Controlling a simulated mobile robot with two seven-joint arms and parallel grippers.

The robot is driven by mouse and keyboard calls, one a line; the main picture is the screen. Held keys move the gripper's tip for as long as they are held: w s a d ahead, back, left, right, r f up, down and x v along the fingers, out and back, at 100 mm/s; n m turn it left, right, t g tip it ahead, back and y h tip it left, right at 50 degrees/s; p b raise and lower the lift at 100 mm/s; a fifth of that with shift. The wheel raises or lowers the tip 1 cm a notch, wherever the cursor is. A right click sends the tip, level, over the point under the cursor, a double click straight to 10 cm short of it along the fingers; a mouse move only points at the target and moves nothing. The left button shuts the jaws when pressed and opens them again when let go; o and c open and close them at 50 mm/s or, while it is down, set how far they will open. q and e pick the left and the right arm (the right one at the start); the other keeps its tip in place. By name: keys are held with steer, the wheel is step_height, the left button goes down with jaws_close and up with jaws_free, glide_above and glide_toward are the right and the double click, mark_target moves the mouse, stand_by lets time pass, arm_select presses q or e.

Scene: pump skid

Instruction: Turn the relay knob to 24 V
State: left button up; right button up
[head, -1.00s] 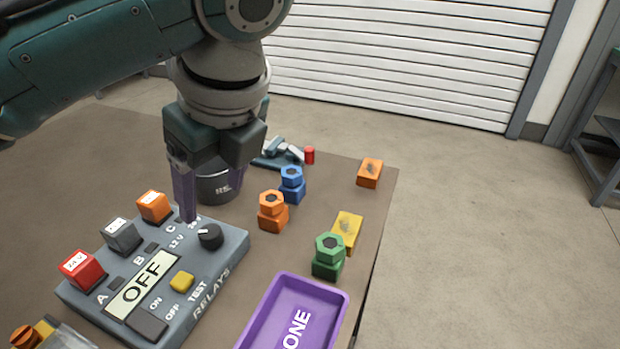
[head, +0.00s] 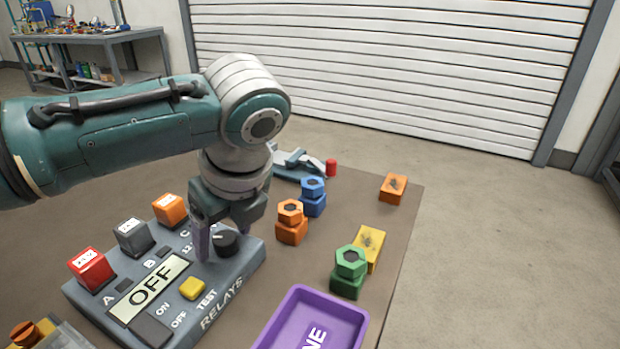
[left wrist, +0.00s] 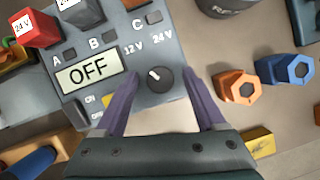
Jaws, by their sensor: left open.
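The relay box (head: 240,272) lies on the table with its display (head: 150,288) reading OFF. Its black knob (head: 225,242) also shows in the left wrist view (left wrist: 157,80), between the 12 V and 24 V labels, its white mark pointing up-left toward 12 V. My left gripper (head: 220,250) is open, pointing down at the knob. In the left wrist view its purple fingers (left wrist: 160,90) stand on either side of the knob, apart from it. In the head view the gripper partly covers the knob and its labels. My right gripper is not in view.
Red (head: 92,270), grey (head: 133,237) and orange (head: 171,210) relay blocks stand along the box's far left edge. Orange (head: 291,222), blue (head: 312,196) and green (head: 349,270) nut pieces stand to the right. A purple tray (head: 312,322) is in front.

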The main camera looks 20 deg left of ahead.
arm_select(q)
steer(key=shift+c, duration=0.2)
jaws_close()
stand_by(0.4)
